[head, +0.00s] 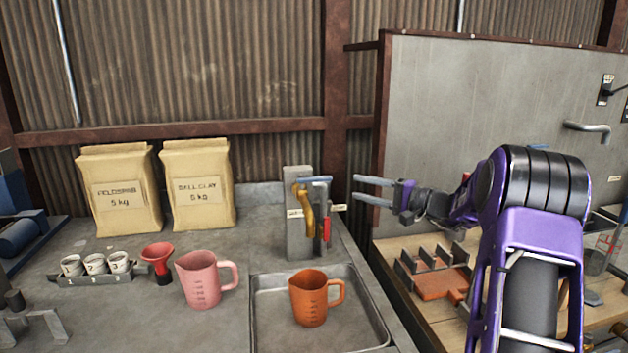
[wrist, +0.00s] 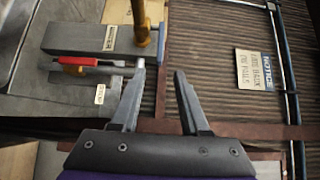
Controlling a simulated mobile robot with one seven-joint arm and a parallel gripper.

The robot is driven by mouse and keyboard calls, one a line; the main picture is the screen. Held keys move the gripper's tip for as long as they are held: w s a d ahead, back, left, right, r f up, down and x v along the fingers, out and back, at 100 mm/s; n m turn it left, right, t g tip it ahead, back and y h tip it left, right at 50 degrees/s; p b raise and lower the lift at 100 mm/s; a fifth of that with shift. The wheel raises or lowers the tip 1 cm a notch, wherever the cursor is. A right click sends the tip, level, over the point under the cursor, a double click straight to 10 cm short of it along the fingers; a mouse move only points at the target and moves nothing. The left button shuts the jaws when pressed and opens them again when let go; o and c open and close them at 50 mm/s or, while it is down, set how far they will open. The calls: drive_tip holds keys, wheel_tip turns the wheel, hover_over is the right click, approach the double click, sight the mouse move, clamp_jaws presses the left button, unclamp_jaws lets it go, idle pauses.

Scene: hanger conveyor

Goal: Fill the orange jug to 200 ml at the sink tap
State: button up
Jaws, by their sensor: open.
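The orange jug (head: 311,301) stands upright in the sink basin (head: 262,318), handle to the right. I cannot see its water level, and no stream shows. The tap is a grey post (head: 296,238) behind the jug, with a brass spout (head: 306,212), a blue-ended lever and a red-handled lever (head: 327,232). In the wrist view, the brass spout (wrist: 141,20), red handle (wrist: 78,61) and blue handle (wrist: 161,42) lie beyond the fingers. My gripper (head: 354,189) is open and empty, right of the tap, pointing left towards it. It also shows in the wrist view (wrist: 160,72).
A pink jug (head: 205,281), a red funnel (head: 158,264) and small cups stand on the counter left of the basin. Two paper sacks (head: 204,186) stand behind them. A wooden bench (head: 392,251) with a brown slotted rack is on the right. A grey panel (head: 480,110) rises behind my arm.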

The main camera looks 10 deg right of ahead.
sight(328, 180)
drive_tip(key=p+x, duration=0.1)
drive_tip(key=x, duration=1.1)
drive_tip(key=shift+d, duration=0.1)
clamp_jaws()
idle(1.0)
